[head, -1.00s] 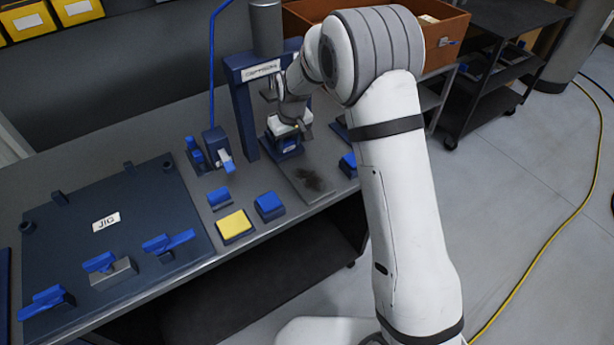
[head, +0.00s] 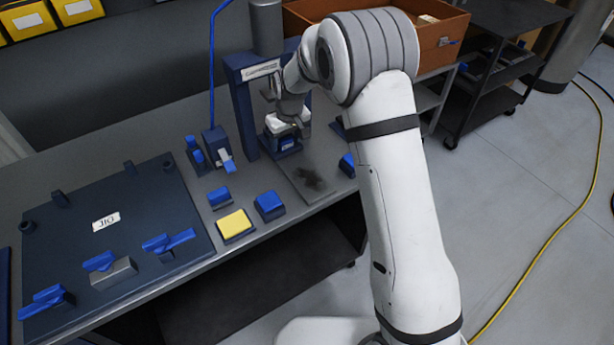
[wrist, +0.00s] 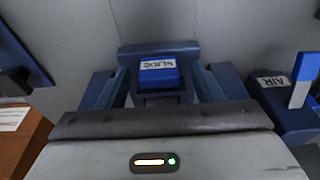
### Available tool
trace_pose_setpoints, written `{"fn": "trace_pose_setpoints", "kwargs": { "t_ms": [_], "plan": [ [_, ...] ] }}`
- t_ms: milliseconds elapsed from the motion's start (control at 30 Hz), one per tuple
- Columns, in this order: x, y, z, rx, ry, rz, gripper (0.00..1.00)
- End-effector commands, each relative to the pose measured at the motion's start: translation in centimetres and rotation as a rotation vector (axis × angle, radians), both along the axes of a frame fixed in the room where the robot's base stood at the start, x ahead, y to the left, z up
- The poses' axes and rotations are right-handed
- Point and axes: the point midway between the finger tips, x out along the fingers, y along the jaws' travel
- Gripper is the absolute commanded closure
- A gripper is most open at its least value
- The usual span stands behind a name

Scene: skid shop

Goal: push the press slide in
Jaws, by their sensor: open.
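The press slide (wrist: 158,72) is a blue block with a white SLIDE label, in the middle of the wrist view. In the head view the slide (head: 286,145) sits low inside the blue press frame (head: 243,108), partly covered by my wrist. My gripper (wrist: 162,84) is open, with one finger on each side of the slide block and visible gaps between. In the head view my gripper (head: 287,127) is in the press opening, its fingertips mostly hidden. I cannot tell whether its palm touches the slide.
An AIR-labelled block (wrist: 275,90) with a blue and white lever stands right of the slide in the wrist view. The jig plate (head: 130,230) with blue clamps fills the bench's left. A yellow pad (head: 235,225) and blue blocks (head: 269,205) sit near the front edge.

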Motion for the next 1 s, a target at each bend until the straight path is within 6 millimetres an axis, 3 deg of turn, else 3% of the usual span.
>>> {"fn": "trace_pose_setpoints", "kwargs": {
  "t_ms": [267,800,1000],
  "plan": [
    [0.0,0.0,0.3,0.000,-0.001,0.000,0.40],
    [0.1,-0.1,4.4,0.000,-0.001,0.000,0.40],
    [0.0,-0.1,4.5,-0.001,-0.001,0.000,0.40]
  ]
}}
